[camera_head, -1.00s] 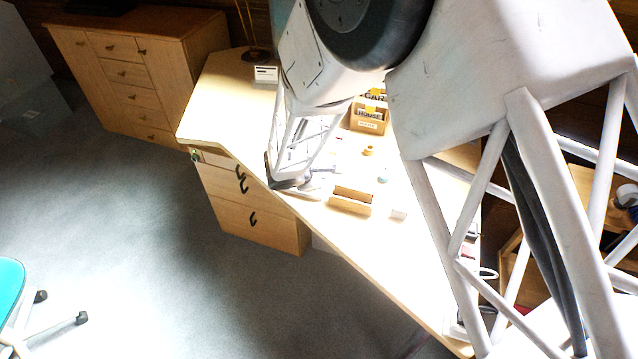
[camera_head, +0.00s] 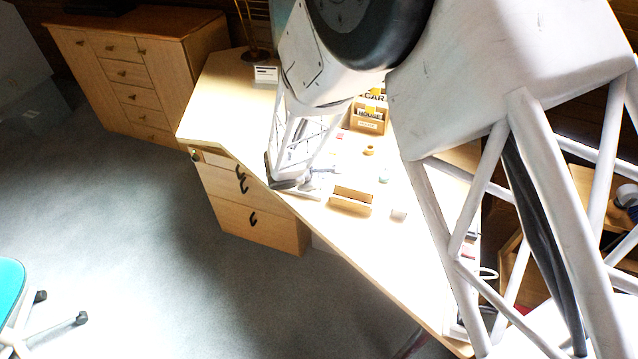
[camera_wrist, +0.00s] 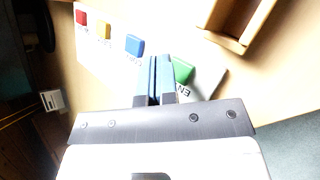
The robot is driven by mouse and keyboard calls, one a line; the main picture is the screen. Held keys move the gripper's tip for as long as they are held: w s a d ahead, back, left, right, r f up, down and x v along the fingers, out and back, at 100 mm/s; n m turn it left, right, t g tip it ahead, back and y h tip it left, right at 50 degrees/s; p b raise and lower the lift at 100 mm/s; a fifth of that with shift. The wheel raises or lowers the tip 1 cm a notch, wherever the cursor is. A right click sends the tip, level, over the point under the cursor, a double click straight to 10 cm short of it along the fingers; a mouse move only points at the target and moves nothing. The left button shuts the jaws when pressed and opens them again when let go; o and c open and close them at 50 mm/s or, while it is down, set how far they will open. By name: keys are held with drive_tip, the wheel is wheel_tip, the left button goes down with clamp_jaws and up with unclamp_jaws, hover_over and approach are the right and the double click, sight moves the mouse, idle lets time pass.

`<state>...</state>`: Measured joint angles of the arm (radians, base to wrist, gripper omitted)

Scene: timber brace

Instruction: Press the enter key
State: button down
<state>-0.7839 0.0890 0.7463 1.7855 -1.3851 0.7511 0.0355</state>
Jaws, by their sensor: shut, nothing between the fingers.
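In the wrist view, a pale panel (camera_wrist: 105,60) carries a row of coloured keys. The green key (camera_wrist: 183,70) has a label beginning "EN" beside it, partly hidden by my gripper. A blue key (camera_wrist: 134,45), a yellow key (camera_wrist: 104,31) and a red key (camera_wrist: 81,17) lie farther left. My gripper (camera_wrist: 157,60) is shut and empty, its fingertips just left of the green key and overlapping its edge in the picture. I cannot tell whether they touch the key. In the head view my arm hides most of the panel.
An open wooden box (camera_wrist: 237,20) lies beyond the panel, and also shows in the head view (camera_head: 351,200). A labelled carton (camera_head: 368,120) stands farther back on the pale desk (camera_head: 225,100). A small white block (camera_head: 398,214) sits near the desk's front edge.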

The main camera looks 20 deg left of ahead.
drive_tip(key=shift+f, duration=0.8)
idle(1.0)
drive_tip(key=shift+r, duration=0.1)
idle(0.3)
drive_tip(key=shift+r, duration=0.75)
drive_tip(key=shift+r, duration=0.1)
drive_tip(key=shift+r, duration=2.35)
